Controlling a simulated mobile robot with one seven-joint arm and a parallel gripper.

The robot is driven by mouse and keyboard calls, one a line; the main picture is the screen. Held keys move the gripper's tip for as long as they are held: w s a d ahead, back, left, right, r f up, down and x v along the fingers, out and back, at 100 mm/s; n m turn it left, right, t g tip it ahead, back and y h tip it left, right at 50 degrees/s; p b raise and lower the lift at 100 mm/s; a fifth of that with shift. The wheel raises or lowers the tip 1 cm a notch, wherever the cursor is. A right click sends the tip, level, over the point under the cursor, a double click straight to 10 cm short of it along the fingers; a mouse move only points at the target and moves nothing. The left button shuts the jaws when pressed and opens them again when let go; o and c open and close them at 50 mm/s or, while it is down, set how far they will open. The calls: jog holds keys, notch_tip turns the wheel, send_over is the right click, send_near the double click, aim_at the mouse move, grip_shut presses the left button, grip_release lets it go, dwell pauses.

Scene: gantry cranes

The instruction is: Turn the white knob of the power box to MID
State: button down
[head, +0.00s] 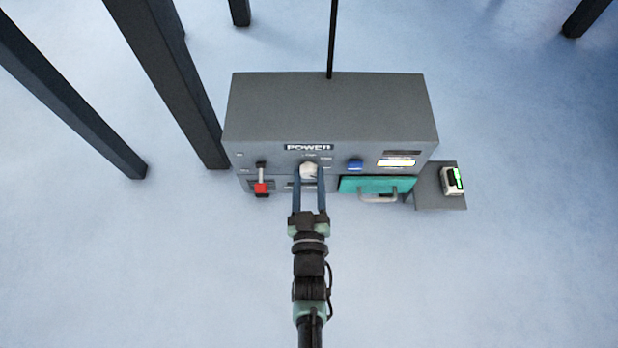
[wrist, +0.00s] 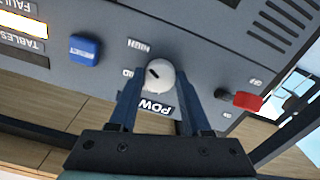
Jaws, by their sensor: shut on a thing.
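The grey power box (head: 330,105) stands in the middle of the head view with a "POWER" label on its front. The white knob (head: 308,170) sits below that label; it also shows in the wrist view (wrist: 158,76), round with a dark mark toward its left side. My gripper (head: 308,176) is at the box front, its two blue fingers on either side of the knob and shut on it. In the wrist view the fingers (wrist: 156,98) flank the knob and partly cover the label and the small markings around it. I cannot read which marking the dark mark points to.
Left of the knob is a red-handled lever (head: 261,187). To its right are a blue button (head: 355,164), a lit yellow display (head: 396,162) and a teal drawer (head: 360,185) with a handle. A small device (head: 452,180) stands on a side shelf. Dark posts (head: 170,80) rise at left.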

jog(key=shift+n, duration=0.3)
jog(key=n, duration=0.5)
jog(key=shift+d, duration=0.1)
jog(key=n, duration=0.6)
jog(key=shift+b, duration=0.3)
jog(key=shift+s, duration=0.1)
jog(key=shift+c, duration=1.8)
grip_release()
